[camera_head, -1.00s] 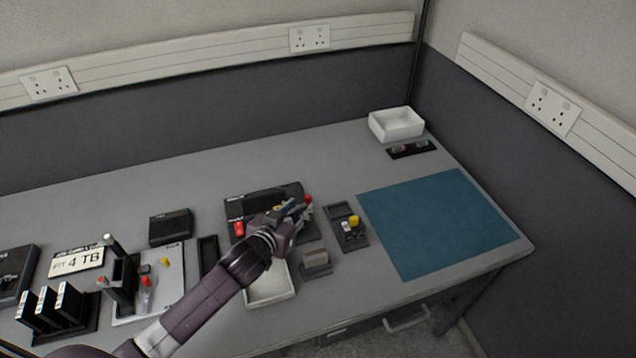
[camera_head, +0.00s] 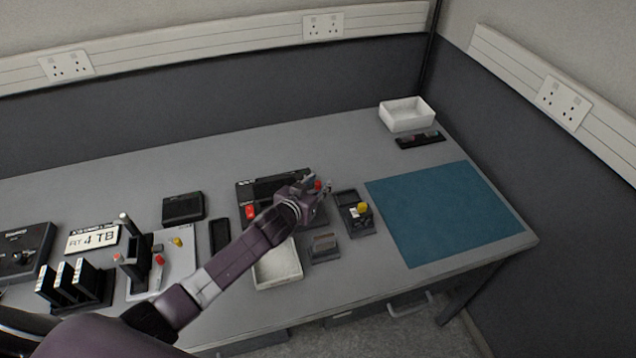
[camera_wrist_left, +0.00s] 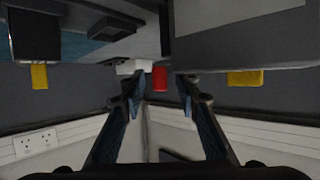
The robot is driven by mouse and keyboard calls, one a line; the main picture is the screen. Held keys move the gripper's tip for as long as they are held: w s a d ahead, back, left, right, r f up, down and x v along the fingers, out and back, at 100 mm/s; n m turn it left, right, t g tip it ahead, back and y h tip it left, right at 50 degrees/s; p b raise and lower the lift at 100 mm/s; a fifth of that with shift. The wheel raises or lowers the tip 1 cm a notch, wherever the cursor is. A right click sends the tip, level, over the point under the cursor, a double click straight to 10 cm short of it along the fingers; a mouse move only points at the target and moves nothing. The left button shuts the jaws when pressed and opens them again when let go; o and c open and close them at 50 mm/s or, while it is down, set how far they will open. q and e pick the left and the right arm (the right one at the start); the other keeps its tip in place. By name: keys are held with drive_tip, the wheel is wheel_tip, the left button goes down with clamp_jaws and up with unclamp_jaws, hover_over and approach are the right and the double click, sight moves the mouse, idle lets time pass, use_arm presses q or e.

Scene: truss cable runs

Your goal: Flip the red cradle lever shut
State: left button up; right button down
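A black unit (camera_head: 262,188) lies on the desk with a red piece (camera_head: 251,212) at its left front. Another red piece (camera_head: 318,186) shows at its right end, beside my left gripper (camera_head: 322,188). My left arm crosses in front of the unit and hides part of it. In the left wrist view, the fingers of my left gripper (camera_wrist_left: 162,95) are apart and empty. A red tab (camera_wrist_left: 160,78) shows in the gap between them, beyond the tips. I cannot tell which red piece is the cradle lever. My right gripper is out of view.
A small black unit with a yellow knob (camera_head: 362,208) stands just right of the gripper. A white tray (camera_head: 290,275) and a small card holder (camera_head: 324,248) lie in front. A teal mat (camera_head: 440,212) is bare. A white bin (camera_head: 406,114) stands at back right.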

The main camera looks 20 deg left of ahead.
use_arm(q)
drive_tip(key=shift+c, duration=1.8)
clamp_jaws()
drive_tip(key=shift+r, duration=0.1)
drive_tip(key=shift+s+r+m+h+p, duration=0.1)
drive_tip(key=shift+r+m+h+p, duration=0.05)
drive_tip(key=shift+m+h+p, duration=0.5)
drive_tip(key=shift+s+d+m+h, duration=0.1)
drive_tip(key=shift+d+m+h, duration=0.05)
drive_tip(key=shift+m+h, duration=0.35)
drive_tip(key=shift+g+h+p, duration=0.3)
drive_tip(key=shift+h+p, duration=0.05)
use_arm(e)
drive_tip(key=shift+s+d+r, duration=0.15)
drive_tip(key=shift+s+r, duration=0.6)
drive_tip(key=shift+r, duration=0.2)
use_arm(q)
drive_tip(key=shift+s+d+f, duration=0.1)
drive_tip(key=shift+f, duration=0.1)
drive_tip(key=shift+o, duration=1.8)
unclamp_jaws()
